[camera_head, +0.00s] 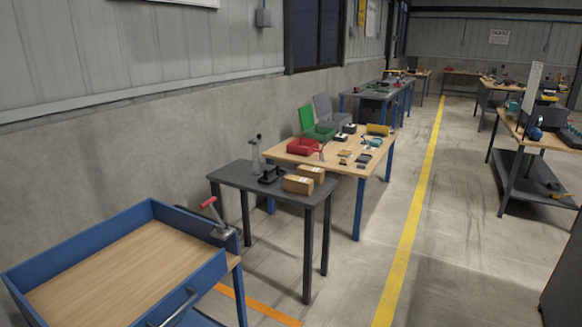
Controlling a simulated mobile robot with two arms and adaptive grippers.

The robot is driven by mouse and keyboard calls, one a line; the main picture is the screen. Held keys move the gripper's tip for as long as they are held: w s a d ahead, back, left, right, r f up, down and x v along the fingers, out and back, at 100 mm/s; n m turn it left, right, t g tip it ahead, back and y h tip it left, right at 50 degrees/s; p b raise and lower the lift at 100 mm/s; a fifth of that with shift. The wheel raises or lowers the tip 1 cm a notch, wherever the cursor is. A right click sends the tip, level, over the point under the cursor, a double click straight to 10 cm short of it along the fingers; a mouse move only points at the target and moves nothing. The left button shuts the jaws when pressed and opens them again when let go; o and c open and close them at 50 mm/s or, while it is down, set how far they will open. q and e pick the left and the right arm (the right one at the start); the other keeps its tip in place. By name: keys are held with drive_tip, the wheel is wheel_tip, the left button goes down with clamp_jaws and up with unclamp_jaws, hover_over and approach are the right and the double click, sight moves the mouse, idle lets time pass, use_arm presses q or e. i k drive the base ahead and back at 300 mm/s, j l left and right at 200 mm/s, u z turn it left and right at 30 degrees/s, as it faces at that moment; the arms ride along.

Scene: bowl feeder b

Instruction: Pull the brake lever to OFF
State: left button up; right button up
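A small lever with a red grip (208,203) stands on a grey metal base (222,232) at the right corner of a blue cart (75,238). The lever leans up and to the left. No ON or OFF marking is readable at this distance. The cart has an empty wooden top inside raised blue walls. Neither of my grippers is in view.
A dark table (235,172) with two cardboard boxes (298,184) stands just behind the cart. A wooden workbench (345,169) with red and green bins is farther back. A concrete wall runs along the left. The floor around the yellow line (410,235) is clear.

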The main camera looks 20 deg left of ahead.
sight(209, 202)
drive_tip(key=i+u, duration=0.25)
drive_tip(key=i, duration=0.35)
drive_tip(key=i+l+u, duration=0.1)
drive_tip(key=i+u, duration=0.15)
drive_tip(key=i, duration=0.4)
drive_tip(key=i+l+u, duration=0.25)
drive_tip(key=i, duration=0.35)
drive_tip(key=u, duration=1.3)
